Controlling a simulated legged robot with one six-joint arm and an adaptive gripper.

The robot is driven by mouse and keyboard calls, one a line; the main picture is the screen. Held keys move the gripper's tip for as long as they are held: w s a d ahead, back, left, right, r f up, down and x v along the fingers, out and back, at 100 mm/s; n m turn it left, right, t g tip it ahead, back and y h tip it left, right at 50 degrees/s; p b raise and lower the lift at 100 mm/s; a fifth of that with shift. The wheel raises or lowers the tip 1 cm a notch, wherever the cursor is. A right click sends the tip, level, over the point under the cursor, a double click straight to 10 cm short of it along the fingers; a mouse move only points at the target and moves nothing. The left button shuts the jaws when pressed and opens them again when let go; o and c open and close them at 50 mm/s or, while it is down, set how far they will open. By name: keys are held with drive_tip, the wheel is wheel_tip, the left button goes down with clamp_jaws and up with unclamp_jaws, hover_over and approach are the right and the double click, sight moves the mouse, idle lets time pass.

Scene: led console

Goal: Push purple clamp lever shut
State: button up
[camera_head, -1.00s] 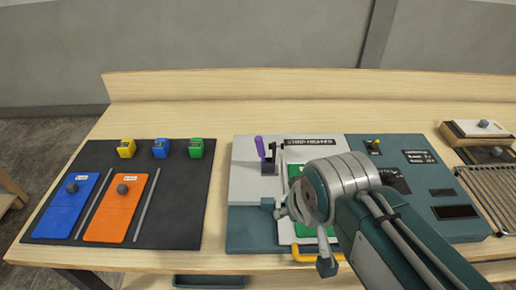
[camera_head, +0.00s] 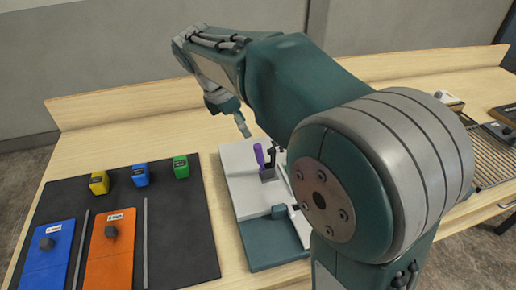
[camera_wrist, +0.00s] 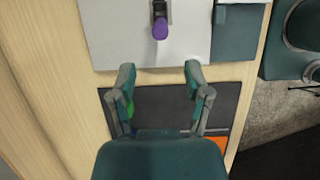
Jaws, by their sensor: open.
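The purple clamp lever (camera_head: 260,154) stands nearly upright on a dark bracket on the light grey plate of the console (camera_head: 238,166). In the wrist view, the purple lever (camera_wrist: 160,28) shows end-on near the top centre, ahead of my fingertips. My gripper (camera_wrist: 158,72) is open and empty, with its two fingers spread to either side of the lever's line and apart from it. In the head view, a fingertip of my gripper (camera_head: 243,128) shows just above and left of the lever; the rest of it is partly hidden by my arm.
A dark mat (camera_head: 180,225) at left holds a blue plate (camera_head: 47,252), an orange plate (camera_head: 112,250), and yellow (camera_head: 99,183), blue (camera_head: 140,175) and green (camera_head: 181,167) blocks. A slatted rack (camera_head: 490,165) is at right. My arm hides much of the console.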

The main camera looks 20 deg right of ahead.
sight(257, 145)
drive_tip(key=x, duration=0.9)
drive_tip(key=shift+d+f, duration=0.2)
drive_tip(key=shift+d, duration=0.05)
drive_tip(key=shift+a+f, duration=0.1)
drive_tip(key=shift+f, duration=0.5)
drive_tip(key=shift+d, duration=0.35)
clamp_jaws()
